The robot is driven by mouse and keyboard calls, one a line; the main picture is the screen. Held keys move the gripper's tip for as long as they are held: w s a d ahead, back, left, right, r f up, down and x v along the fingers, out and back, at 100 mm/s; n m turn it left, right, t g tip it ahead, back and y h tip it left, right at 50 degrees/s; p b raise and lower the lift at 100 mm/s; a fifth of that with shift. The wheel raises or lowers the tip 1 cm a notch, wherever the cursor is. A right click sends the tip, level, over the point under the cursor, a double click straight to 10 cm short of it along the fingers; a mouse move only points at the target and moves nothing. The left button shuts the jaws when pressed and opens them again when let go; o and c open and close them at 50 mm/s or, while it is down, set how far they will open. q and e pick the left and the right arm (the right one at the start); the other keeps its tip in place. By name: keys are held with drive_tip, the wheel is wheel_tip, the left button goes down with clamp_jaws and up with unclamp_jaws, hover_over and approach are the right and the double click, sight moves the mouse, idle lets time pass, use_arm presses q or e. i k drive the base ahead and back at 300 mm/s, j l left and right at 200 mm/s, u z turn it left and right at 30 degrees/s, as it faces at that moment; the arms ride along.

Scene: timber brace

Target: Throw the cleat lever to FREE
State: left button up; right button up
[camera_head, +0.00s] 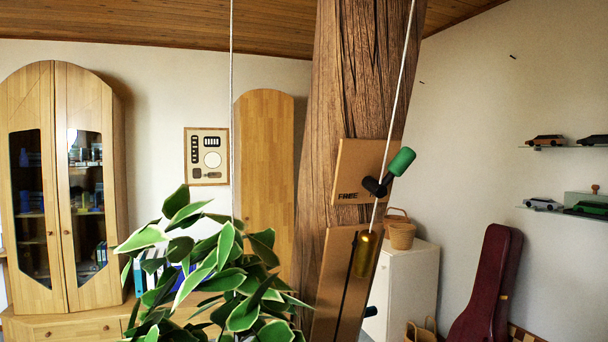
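The cleat lever has a green grip (402,162) and a black hub (374,187). It is on a wooden plate (358,155) fixed to a thick, leaning timber post (355,80). The grip points up and to the right of the hub. The word FREE (348,195) is printed at the plate's lower left, left of the hub. A white rope (401,75) comes down past the hub to a brass weight (366,254), in front of a lower board with a dark slot (347,275). Neither of my grippers is in view.
A leafy plant (225,265) stands left of the post, with a second vertical cord (231,110) above it. A white cabinet (408,290) with a basket (400,232) and a dark red instrument case (489,285) stand to the right. A black peg (370,311) shows low by the board.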

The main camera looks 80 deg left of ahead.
sight(404, 158)
drive_tip(key=u, duration=2.4)
